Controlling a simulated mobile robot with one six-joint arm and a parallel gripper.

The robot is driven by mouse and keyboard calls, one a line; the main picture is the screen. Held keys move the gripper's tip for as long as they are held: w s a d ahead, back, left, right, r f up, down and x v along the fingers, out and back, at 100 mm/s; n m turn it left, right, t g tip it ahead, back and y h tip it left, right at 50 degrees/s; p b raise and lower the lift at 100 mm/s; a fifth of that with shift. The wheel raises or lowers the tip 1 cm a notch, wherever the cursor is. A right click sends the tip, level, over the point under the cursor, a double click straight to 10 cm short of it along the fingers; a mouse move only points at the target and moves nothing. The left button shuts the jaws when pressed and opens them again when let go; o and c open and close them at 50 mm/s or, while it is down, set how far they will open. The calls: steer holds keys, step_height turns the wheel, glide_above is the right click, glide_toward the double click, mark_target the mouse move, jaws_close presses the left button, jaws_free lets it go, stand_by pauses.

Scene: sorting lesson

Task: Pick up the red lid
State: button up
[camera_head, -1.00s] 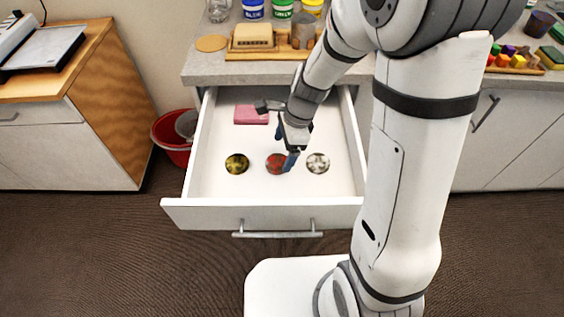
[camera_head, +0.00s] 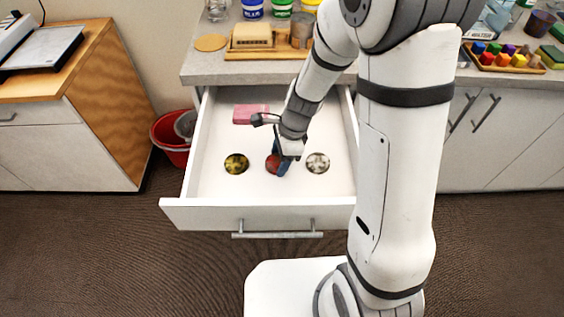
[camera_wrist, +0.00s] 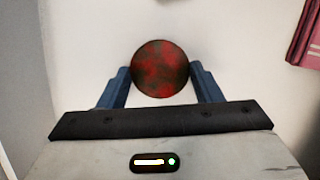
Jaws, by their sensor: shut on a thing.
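The red lid (camera_head: 272,163) is a round, mottled red and dark disc in the open white drawer, between a yellow lid (camera_head: 236,164) and a whitish lid (camera_head: 317,163). My gripper (camera_head: 281,165) is down at the red lid and partly covers its right side in the head view. In the wrist view the red lid (camera_wrist: 160,69) sits between the two blue fingers of my gripper (camera_wrist: 162,84), which are shut on it. I cannot tell whether the lid still touches the drawer floor.
The drawer's front wall (camera_head: 270,214) and side walls surround the lids. A pink block (camera_head: 250,114) lies at the back of the drawer. The counter (camera_head: 205,68) above holds a wooden tray and several jars. A red bucket (camera_head: 167,150) stands left of the drawer.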

steer(key=shift+c, duration=1)
step_height(320, 180, up, 10)
steer(key=p, duration=0.2)
stand_by(1.5)
steer(key=shift+r, duration=0.1)
